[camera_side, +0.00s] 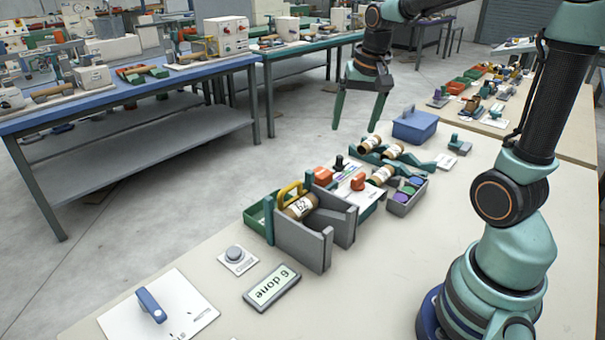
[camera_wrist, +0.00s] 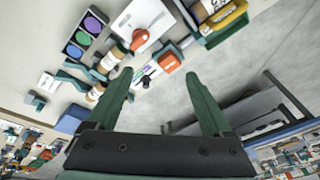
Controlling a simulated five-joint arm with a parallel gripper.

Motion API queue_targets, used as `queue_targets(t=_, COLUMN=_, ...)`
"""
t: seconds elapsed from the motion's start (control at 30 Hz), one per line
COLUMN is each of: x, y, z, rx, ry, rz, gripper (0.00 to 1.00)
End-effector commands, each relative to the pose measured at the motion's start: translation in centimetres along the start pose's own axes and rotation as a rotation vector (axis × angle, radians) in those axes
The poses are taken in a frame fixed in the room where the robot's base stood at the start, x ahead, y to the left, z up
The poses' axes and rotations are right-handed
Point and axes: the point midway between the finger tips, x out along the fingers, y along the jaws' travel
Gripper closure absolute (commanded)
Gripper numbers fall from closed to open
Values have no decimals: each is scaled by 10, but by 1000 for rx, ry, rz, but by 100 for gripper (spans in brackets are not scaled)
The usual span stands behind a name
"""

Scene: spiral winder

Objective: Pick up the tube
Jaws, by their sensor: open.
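Several brown cardboard tubes with white labels are in view. One tube (camera_side: 370,145) lies at the far end of the teal rack (camera_side: 428,163); another tube (camera_side: 383,175) lies nearer. A larger tube (camera_side: 299,207) marked "62" sits between the grey plates of the winder (camera_side: 318,250). In the wrist view, a tube (camera_wrist: 111,59) and a second tube (camera_wrist: 95,93) lie on the left, and the winder's tube (camera_wrist: 207,10) is at the top. My gripper (camera_side: 354,128) is open and empty, raised in the air, apart from the tubes; its fingers also show in the wrist view (camera_wrist: 157,77).
A blue lidded box (camera_side: 414,126) stands behind the rack. A grey tray (camera_side: 407,197) holds coloured discs. A "6 done" display (camera_side: 271,286), a grey button (camera_side: 235,254) and a white plate with a blue lever (camera_side: 152,306) lie at the front. The bench's right side is mostly clear.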

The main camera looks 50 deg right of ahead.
Motion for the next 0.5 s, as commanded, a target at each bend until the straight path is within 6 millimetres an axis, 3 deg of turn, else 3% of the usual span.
queue_targets(t=0.2, x=46, y=52, z=-54, rx=363, ry=-87, rz=89, gripper=16)
queue_targets(t=0.33, x=73, y=85, z=-76, rx=550, ry=-125, rz=132, gripper=16)
queue_targets(t=0.5, x=97, y=115, z=-89, rx=706, ry=-157, rz=169, gripper=16)
